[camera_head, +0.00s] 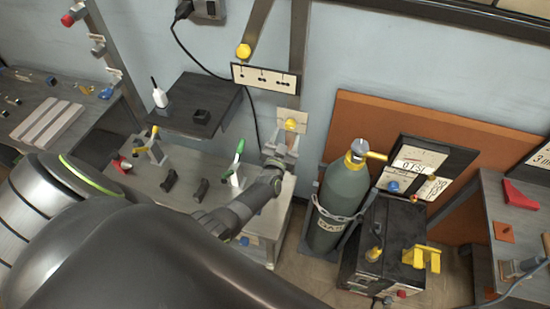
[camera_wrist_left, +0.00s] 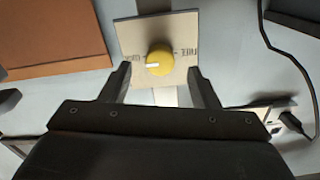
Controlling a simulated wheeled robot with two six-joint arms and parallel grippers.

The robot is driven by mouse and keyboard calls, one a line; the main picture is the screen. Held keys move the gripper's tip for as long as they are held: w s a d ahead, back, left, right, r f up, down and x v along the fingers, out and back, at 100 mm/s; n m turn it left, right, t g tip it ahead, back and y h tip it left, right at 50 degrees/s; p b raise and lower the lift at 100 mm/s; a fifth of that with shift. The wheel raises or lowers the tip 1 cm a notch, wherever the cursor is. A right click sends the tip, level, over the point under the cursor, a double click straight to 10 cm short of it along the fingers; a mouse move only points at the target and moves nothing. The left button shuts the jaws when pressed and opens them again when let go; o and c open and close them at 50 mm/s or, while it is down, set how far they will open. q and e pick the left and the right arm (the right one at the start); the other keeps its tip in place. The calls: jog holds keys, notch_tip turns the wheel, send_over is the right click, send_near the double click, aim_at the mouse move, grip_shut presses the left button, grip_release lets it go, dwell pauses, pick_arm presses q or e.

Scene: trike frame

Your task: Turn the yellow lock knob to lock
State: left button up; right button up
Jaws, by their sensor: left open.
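The yellow lock knob (camera_head: 290,124) is a round knob on a pale square plate (camera_head: 289,115) fixed to a grey upright on the wall. In the left wrist view the knob (camera_wrist_left: 159,61) shows a white mark at its left side. The plate (camera_wrist_left: 150,30) carries upside-down lettering that I cannot fully read. My left gripper (camera_head: 284,148) is open and faces the plate. In the left wrist view its two fingers (camera_wrist_left: 158,83) stand on either side, just short of the knob. Nothing is between them, and I see no contact. My right gripper is not in view.
A green gas cylinder (camera_head: 337,205) stands right of my left arm, next to a black machine (camera_head: 383,248). A dark shelf (camera_head: 185,105) juts from the wall at left. Another yellow knob (camera_head: 243,51) sits higher up. A workbench (camera_head: 213,198) lies below the arm.

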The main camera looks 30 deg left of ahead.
pick_arm(q)
jog(key=v, duration=1.3)
jog(key=shift+s+b, duration=0.3)
jog(key=shift+s, duration=0.1)
jog(key=s+f+g+h+b, duration=0.1)
jog(key=s+f+g, duration=0.1)
jog(key=s+f, duration=0.3)
jog(key=s+f+g+h+b, duration=0.1)
jog(key=s+f, duration=0.4)
jog(key=f, duration=0.7)
jog(key=s+f+g+h+b, duration=0.1)
jog(key=s+f+g, duration=0.3)
jog(key=f, duration=0.5)
jog(key=shift+s+a+f+m+g+b, duration=0.1)
jog(key=shift+s+f+m+g+b, duration=0.1)
jog(key=shift+s+b, duration=0.2)
jog(key=shift+s+f+m+g+b, duration=0.1)
jog(key=shift+s+m+g+b, duration=0.1)
jog(key=shift+s+b, duration=0.2)
jog(key=s+a+f+g+b, duration=0.1)
jog(key=s+f, duration=0.3)
jog(key=s, duration=0.4)
jog(key=s+a+f+g+b, duration=0.1)
jog(key=s+f+g, duration=0.3)
jog(key=s, duration=0.5)
jog(key=s+a+f+n+g+b, duration=0.1)
jog(key=s+f+g, duration=0.2)
jog(key=s+f, duration=0.3)
jog(key=shift+s+a, duration=0.2)
jog(key=shift+s, duration=0.95)
